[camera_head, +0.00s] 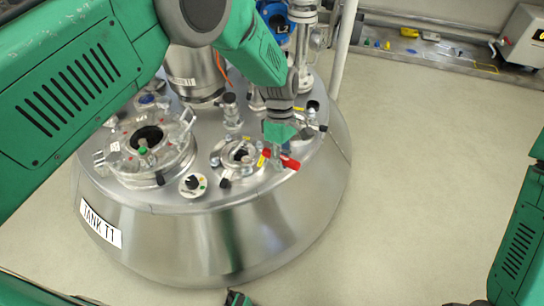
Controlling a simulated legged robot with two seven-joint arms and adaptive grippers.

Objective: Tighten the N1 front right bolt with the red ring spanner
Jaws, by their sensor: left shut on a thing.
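The red ring spanner (290,162) shows as a short red piece at my left gripper (277,158). My left gripper points down over the right part of the tank lid and is shut on the spanner. A small round flanged nozzle (238,153) with bolts around it lies just left of the spanner. I cannot read an N1 label or tell which bolt is the front right one. The spanner's ring end is too small and partly hidden, so I cannot tell whether it sits on a bolt.
The steel tank (225,240), marked TANK T1, carries a larger clamped hatch (146,150) on the left of its lid. A round dial (192,184) sits near the lid's front edge. Pipes and a blue fitting (275,18) stand behind. The floor to the right is clear.

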